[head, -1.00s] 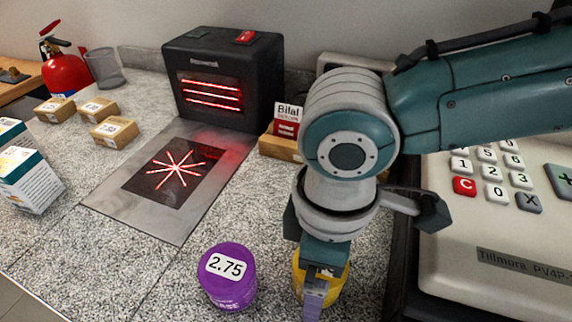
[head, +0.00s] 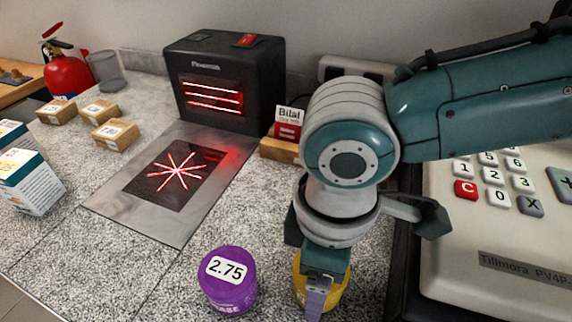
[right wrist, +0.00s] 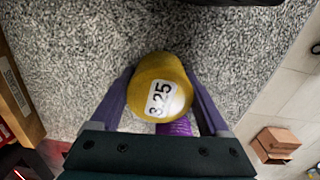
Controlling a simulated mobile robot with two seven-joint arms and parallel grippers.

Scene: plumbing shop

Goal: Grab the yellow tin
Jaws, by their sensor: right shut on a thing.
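The yellow tin (head: 337,290) stands on the speckled counter near its front, partly hidden behind my right gripper (head: 318,298) in the head view. In the right wrist view the yellow tin (right wrist: 160,84), with a white "3.25" label, sits between the two purple fingers of the right gripper (right wrist: 160,108). The fingers are shut on it from both sides. A purple tin (head: 228,281) labelled "2.75" stands just left of the yellow tin, and part of it shows beyond the yellow tin in the right wrist view (right wrist: 174,127). My left gripper is not in view.
A black scanner (head: 226,82) with red light stands at the back behind a metal plate (head: 128,205). A large till (head: 500,255) is close on the right. Small boxes (head: 116,134), a white carton (head: 30,182) and a fire extinguisher (head: 64,72) are at left.

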